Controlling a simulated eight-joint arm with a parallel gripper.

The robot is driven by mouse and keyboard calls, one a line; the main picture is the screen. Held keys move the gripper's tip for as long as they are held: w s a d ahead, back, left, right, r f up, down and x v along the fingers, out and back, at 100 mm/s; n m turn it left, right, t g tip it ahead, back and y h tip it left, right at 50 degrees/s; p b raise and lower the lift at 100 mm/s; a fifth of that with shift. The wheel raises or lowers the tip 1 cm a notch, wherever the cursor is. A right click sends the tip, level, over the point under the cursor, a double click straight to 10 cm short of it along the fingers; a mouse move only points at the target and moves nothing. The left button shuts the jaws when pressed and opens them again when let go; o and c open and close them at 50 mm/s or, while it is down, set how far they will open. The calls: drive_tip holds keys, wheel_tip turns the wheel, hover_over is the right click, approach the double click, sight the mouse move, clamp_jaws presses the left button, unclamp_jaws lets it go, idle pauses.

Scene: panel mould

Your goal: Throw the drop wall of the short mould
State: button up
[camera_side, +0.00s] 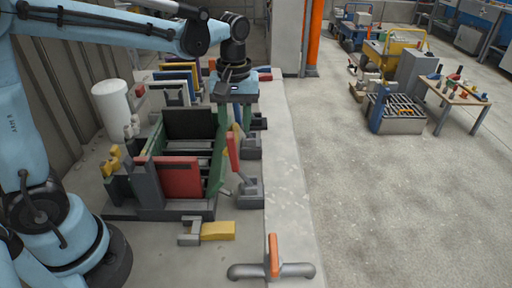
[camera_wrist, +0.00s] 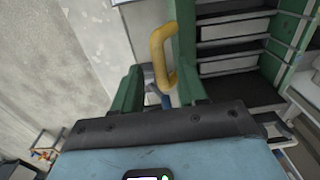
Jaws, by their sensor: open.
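The mould is a dark-framed box with green side walls; its right green wall (camera_side: 218,150) shows in the side view, and a green wall also shows in the wrist view (camera_wrist: 185,42). A yellow loop handle (camera_wrist: 160,48) stands at that wall, and a yellow piece shows there in the side view (camera_side: 237,134). My gripper (camera_wrist: 160,80) is open, with the handle's lower end between or just beyond its fingers; contact cannot be told. In the side view my gripper (camera_side: 239,102) is at the mould's far right corner, its fingertips hard to make out.
A red-handled clamp (camera_side: 233,153) stands right of the mould. A red panel (camera_side: 182,177) and a dark panel (camera_side: 190,123) stand at the mould. A yellow-and-grey block (camera_side: 217,231) and an orange-handled valve (camera_side: 273,257) lie nearer. A white cylinder (camera_side: 111,102) stands left.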

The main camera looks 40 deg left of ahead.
drive_tip(key=shift+f, duration=0.55)
drive_tip(key=shift+c, duration=0.3)
clamp_jaws()
